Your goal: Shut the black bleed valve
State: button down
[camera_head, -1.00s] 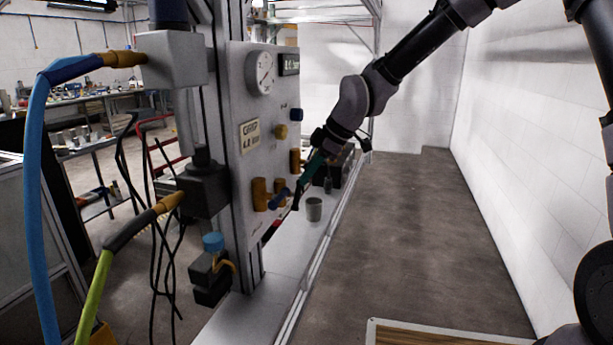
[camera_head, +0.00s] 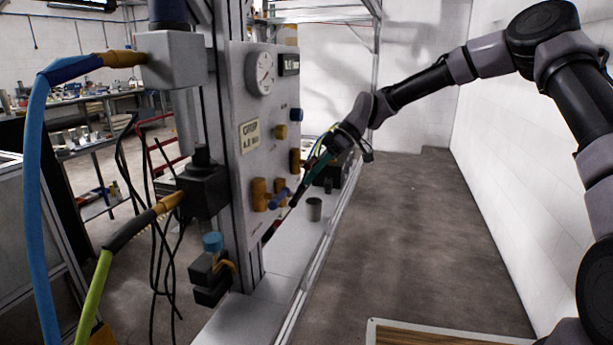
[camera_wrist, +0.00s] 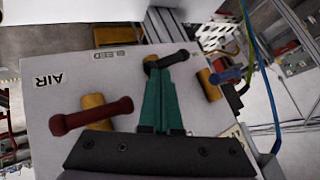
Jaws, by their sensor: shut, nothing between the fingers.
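The black bleed valve handle (camera_wrist: 172,59) shows at the top middle of the wrist view, beside the "BLEED" label (camera_wrist: 115,55). It lies at a slant across the light panel (camera_wrist: 75,80). My gripper (camera_wrist: 156,70), with green fingers, is shut and empty. Its fingertips reach the handle's left part; I cannot tell whether they touch it. In the head view my gripper (camera_head: 305,180) points down-left at the lower panel. The handle is hard to make out there.
A red handle (camera_wrist: 90,117) by the "AIR" label is at lower left in the wrist view; a blue handle (camera_wrist: 229,74) is at right. A grey cup (camera_head: 314,210) stands on the bench below the panel. Hoses (camera_head: 38,200) hang at left, clear of my arm.

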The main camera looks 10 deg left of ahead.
jog(key=shift+w+f, duration=0.25)
jog(key=shift+f, duration=0.1)
dwell(0.3)
dwell(0.4)
